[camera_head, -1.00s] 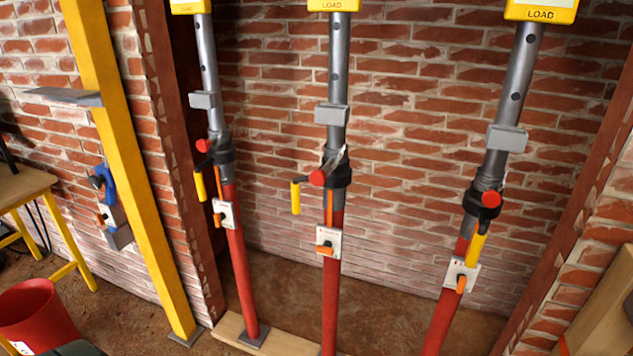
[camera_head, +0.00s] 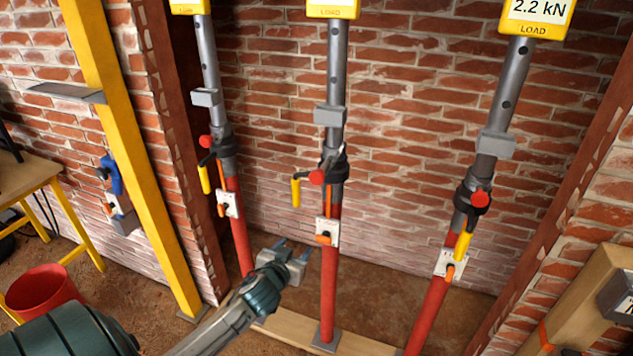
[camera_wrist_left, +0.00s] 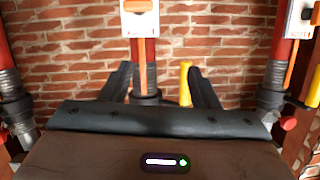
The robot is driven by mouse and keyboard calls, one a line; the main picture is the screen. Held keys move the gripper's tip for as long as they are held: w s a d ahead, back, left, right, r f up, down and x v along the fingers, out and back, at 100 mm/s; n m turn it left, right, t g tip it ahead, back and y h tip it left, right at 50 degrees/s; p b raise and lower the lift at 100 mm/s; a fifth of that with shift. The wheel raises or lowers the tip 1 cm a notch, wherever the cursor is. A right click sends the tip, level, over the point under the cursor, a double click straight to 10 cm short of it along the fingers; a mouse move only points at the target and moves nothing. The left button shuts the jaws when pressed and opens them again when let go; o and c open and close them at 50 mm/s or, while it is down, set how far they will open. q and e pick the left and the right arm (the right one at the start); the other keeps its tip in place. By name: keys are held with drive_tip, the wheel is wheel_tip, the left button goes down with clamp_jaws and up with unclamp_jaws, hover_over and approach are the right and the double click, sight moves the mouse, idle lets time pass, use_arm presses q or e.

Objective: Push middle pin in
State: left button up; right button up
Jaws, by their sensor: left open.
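The middle prop (camera_head: 328,270) has a grey upper tube, a red lower tube and a black collar. Its pin (camera_head: 317,177) has a round red head and sticks out at the collar; how deep it sits is unclear. A yellow handle (camera_head: 296,192) hangs left of it. My left gripper (camera_head: 293,249) is open and empty, below and left of the pin. In the left wrist view, its two dark fingers (camera_wrist_left: 160,72) appear either side of the middle prop (camera_wrist_left: 145,72), seen upside down; the pin is hidden there. My right gripper is out of view.
Similar props stand left (camera_head: 238,235) and right (camera_head: 428,310), each with a red-headed pin. The right yellow load box (camera_head: 533,28) reads 2.2 kN. A yellow post (camera_head: 130,150), table (camera_head: 30,180) and red bucket (camera_head: 42,290) are at left. A brick wall stands behind.

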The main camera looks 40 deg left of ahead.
sight(315, 180)
use_arm(q)
drive_tip(key=d+r+t+p, duration=0.1)
drive_tip(key=d+r+t, duration=0.2)
drive_tip(key=r, duration=1.4)
drive_tip(key=p+x, duration=0.2)
drive_tip(key=x, duration=0.3)
drive_tip(key=p+x, duration=0.2)
drive_tip(key=x, duration=0.3)
drive_tip(key=shift+r, duration=0.2)
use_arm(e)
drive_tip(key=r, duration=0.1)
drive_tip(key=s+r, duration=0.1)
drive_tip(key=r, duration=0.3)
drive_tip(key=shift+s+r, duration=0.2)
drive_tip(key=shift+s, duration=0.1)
use_arm(q)
drive_tip(key=shift+c, duration=0.4)
clamp_jaws()
drive_tip(key=shift+n, duration=0.3)
drive_tip(key=b+x, duration=0.1)
drive_tip(key=x, duration=0.5)
drive_tip(key=shift+r, duration=0.1)
drive_tip(key=shift+s+d+r, duration=0.1)
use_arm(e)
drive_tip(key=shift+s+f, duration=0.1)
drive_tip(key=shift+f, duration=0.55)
